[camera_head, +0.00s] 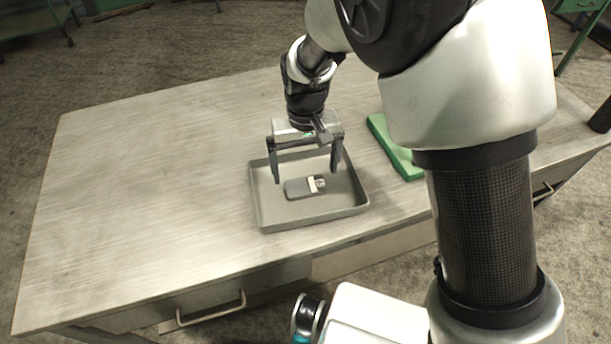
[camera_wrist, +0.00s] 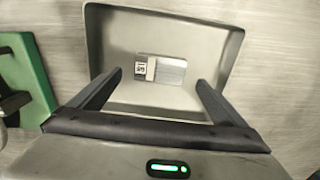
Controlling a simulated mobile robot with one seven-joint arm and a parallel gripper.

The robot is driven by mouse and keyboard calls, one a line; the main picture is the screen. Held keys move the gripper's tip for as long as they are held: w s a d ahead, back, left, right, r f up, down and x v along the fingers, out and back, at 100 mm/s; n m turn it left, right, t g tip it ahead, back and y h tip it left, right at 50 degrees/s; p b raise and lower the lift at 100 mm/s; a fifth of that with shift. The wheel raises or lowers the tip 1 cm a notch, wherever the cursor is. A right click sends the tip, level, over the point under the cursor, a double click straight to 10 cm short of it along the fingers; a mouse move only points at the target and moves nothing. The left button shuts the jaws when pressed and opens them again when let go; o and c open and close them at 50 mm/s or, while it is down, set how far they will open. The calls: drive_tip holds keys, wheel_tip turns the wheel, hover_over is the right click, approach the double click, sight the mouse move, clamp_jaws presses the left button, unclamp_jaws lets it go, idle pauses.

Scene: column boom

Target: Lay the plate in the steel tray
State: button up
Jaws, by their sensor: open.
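The steel tray (camera_head: 309,221) is a shallow grey rectangular tray near the front edge of the table; its rim also shows in the wrist view (camera_wrist: 165,12). The plate (camera_head: 299,190) is a small grey metal rectangle with a white label, lying flat on the tray floor; it shows in the wrist view (camera_wrist: 171,72) too. My gripper (camera_head: 307,174) is open above the tray, its fingers apart and empty. In the wrist view my gripper (camera_wrist: 157,85) has the plate beyond and between its fingertips, with no visible contact.
A green flat object (camera_head: 393,147) lies on the table right of the tray, partly behind my arm; it shows at the left of the wrist view (camera_wrist: 25,80).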

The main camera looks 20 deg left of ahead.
sight(306, 186)
wheel_tip(306, 186, up, 7)
drive_tip(key=d+r+m+t+y, duration=0.1)
drive_tip(key=d+r+m+t, duration=0.15)
drive_tip(key=d+r, duration=1.15)
drive_tip(key=s+d+r+m+t, duration=0.1)
drive_tip(key=s+d+m, duration=0.1)
drive_tip(key=s+d, duration=0.3)
drive_tip(key=s+d+r+m+t+h, duration=0.1)
drive_tip(key=s+d, duration=0.5)
drive_tip(key=d, duration=0.7)
drive_tip(key=shift+s+d+r+m+t, duration=0.15)
drive_tip(key=shift+r+m+t, duration=0.4)
drive_tip(key=shift+r+m, duration=0.2)
